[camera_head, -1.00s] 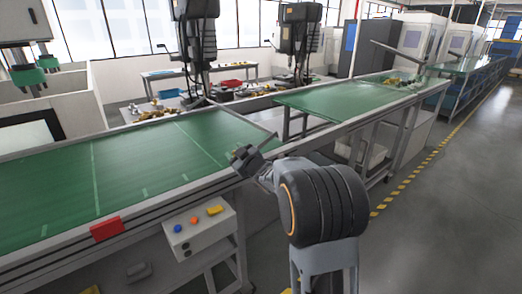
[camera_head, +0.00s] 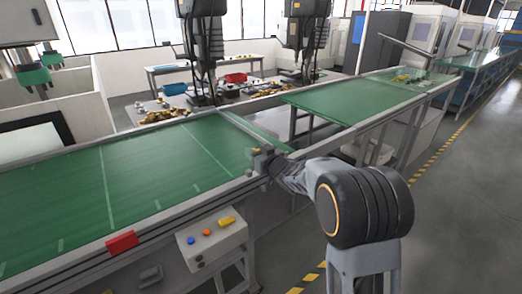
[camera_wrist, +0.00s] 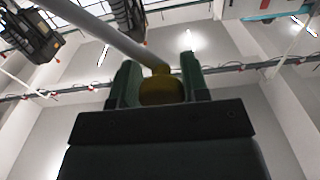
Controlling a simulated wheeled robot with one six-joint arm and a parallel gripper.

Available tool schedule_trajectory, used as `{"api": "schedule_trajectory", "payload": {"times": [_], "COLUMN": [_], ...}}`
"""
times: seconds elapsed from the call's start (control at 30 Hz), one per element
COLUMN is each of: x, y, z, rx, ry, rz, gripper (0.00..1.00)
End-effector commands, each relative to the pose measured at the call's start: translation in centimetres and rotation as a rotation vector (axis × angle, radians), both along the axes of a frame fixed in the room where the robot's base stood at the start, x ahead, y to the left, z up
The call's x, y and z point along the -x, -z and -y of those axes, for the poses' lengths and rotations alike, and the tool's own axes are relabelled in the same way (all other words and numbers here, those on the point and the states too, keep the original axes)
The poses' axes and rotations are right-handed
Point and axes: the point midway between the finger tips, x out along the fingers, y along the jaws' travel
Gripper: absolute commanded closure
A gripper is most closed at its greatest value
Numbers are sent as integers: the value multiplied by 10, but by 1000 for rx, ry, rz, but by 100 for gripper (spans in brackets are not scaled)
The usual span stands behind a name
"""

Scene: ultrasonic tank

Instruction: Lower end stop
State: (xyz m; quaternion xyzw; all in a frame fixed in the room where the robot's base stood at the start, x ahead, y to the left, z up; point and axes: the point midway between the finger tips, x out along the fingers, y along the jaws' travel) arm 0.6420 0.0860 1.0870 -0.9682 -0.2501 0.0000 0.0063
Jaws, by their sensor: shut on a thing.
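The end stop shows in the wrist view as a grey bar (camera_wrist: 108,36) with a dull yellow knob (camera_wrist: 160,90) at its near end. My gripper (camera_wrist: 162,80) has one dark green finger on each side of the knob and is shut on it. In the head view my gripper (camera_head: 262,157) is at the near edge of the green conveyor belt (camera_head: 130,175), by its right end. A thin grey bar (camera_head: 240,124) crosses this belt end, low over the surface. The head view does not show clearly how the knob joins this bar.
A control box (camera_head: 212,240) with blue, red and yellow buttons hangs on the conveyor's near side, left of my arm. A red block (camera_head: 122,242) sits on the front rail. A second conveyor (camera_head: 345,103) stands beyond a gap. Open floor (camera_head: 450,220) lies right.

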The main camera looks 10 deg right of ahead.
Motion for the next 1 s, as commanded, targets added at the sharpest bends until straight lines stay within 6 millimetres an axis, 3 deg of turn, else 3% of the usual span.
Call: {"api": "schedule_trajectory", "payload": {"times": [0.03,0.33,0.37,0.57,0.87,1.0], "x": [1,1,1,1,3,17], "y": [8,8,8,6,3,3], "z": [-3,-2,-2,1,4,12], "rx": [-2,-2,-2,-1,-1,-1], "ry": [-6,-4,-4,0,3,4], "rz": [-18,-18,-18,-14,-8,-6], "gripper": [100,100,56,37,37,37]}}
